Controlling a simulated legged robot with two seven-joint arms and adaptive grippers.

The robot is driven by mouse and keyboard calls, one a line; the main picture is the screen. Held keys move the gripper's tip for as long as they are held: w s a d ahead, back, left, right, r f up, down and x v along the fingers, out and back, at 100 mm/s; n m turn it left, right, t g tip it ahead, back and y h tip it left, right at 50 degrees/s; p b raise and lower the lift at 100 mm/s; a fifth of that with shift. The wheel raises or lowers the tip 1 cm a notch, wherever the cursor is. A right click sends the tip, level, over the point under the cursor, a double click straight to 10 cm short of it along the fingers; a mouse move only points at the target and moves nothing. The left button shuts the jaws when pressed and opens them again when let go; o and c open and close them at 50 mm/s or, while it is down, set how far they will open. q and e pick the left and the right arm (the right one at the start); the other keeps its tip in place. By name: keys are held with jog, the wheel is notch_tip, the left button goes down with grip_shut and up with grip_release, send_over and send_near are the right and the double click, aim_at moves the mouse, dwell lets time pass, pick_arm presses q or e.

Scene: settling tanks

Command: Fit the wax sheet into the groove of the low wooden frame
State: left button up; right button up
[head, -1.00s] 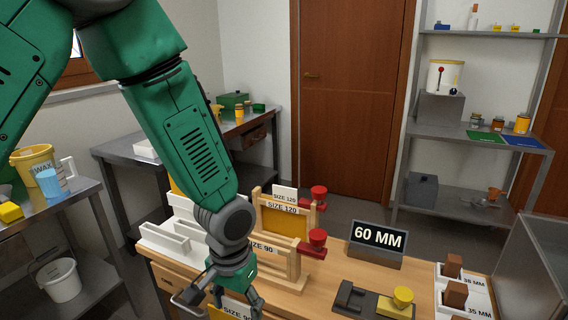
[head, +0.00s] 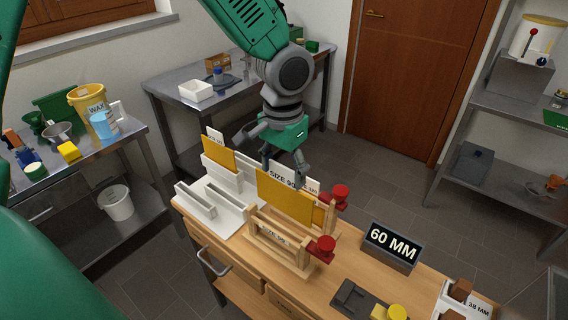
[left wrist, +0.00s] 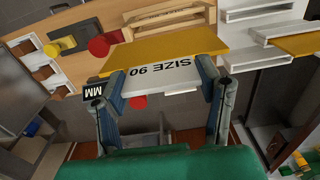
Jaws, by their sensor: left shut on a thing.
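My left gripper (head: 284,172) is shut on the white "SIZE 90" top strip of a yellow wax sheet (head: 284,198) and holds it upright. In the left wrist view, the gripper (left wrist: 160,88) grips the strip at both ends, with the yellow sheet (left wrist: 170,48) beyond. The low wooden frame (head: 278,257), with a "SIZE 90" label and a red knob (head: 322,248), stands on the bench. The sheet shows above and behind its front rail; I cannot tell whether its lower edge touches the groove. My right gripper is not in view.
A taller frame with another red knob (head: 340,193) stands close behind, partly hidden by the sheet. A white rack (head: 205,203) at left holds another yellow sheet (head: 218,152). A "60 MM" sign (head: 391,245) and a dark tray (head: 354,298) are at right.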

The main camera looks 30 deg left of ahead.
aim_at(272, 188)
pick_arm(q)
jog(key=shift+a, duration=0.2)
jog(key=a+f+b, duration=0.1)
jog(key=f, duration=0.1)
jog(key=a+f, duration=0.2)
jog(key=shift+a+b, duration=0.1)
jog(key=shift+b, duration=0.3)
jog(key=d+f, duration=0.1)
jog(key=d+b, duration=0.1)
jog(key=d, duration=0.1)
jog(key=shift+f, duration=0.4)
jog(key=shift+s+d, duration=0.1)
jog(key=shift+a+f, duration=0.2)
jog(key=shift+a, duration=0.3)
jog(key=c, duration=0.3)
jog(key=shift+a+f, duration=0.2)
jog(key=shift+a, duration=0.65)
jog(key=shift+w+d+r, duration=0.1)
jog(key=shift+w+d, duration=0.1)
jog(key=shift+d, duration=0.35)
jog(key=shift+d+r+y, duration=0.15)
jog(key=shift+d+y, duration=0.25)
jog(key=shift+d, duration=0.35)
jog(key=shift+c, duration=0.4)
jog(key=shift+a, duration=0.55)
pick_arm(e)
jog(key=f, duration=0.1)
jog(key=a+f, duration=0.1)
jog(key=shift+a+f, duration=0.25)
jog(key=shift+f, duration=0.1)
